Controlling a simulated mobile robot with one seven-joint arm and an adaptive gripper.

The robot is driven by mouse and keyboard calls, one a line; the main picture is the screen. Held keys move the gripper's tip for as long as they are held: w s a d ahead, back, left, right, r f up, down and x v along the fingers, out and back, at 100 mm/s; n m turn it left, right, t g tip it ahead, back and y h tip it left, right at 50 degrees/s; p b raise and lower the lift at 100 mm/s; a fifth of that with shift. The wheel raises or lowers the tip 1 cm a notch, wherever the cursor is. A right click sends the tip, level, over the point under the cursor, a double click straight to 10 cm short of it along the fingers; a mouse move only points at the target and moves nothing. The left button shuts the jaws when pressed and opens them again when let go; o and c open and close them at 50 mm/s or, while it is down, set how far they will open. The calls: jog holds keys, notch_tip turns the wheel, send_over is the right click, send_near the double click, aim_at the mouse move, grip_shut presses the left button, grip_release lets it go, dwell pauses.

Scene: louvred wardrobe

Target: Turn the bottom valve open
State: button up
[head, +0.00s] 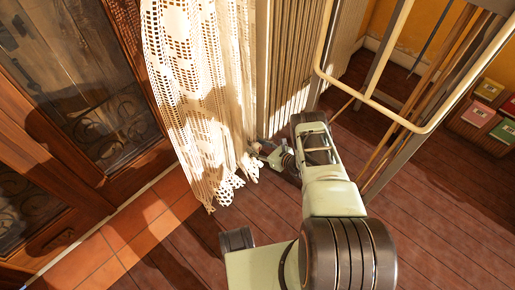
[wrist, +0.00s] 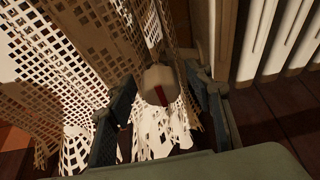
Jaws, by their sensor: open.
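The bottom valve (wrist: 157,84) is a pale rounded knob with a red mark on its face, in the middle of the wrist view. My gripper (head: 264,154) is low beside the curtain's hem in the head view. Its two dark fingers also show in the wrist view (wrist: 160,98), apart, one on each side of the knob. The gripper is open, and I cannot tell whether either finger touches the knob. In the head view the knob is too small and covered to make out clearly.
A white lace curtain (head: 195,85) hangs close to the left of my gripper, and its lace lies around the knob in the wrist view. A ribbed radiator (head: 295,65) stands behind. A pale metal rail frame (head: 408,122) is at the right. Open wooden floor (head: 435,235) lies at lower right.

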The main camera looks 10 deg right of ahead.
jog(key=shift+c, duration=0.3)
jog(key=c, duration=1.1)
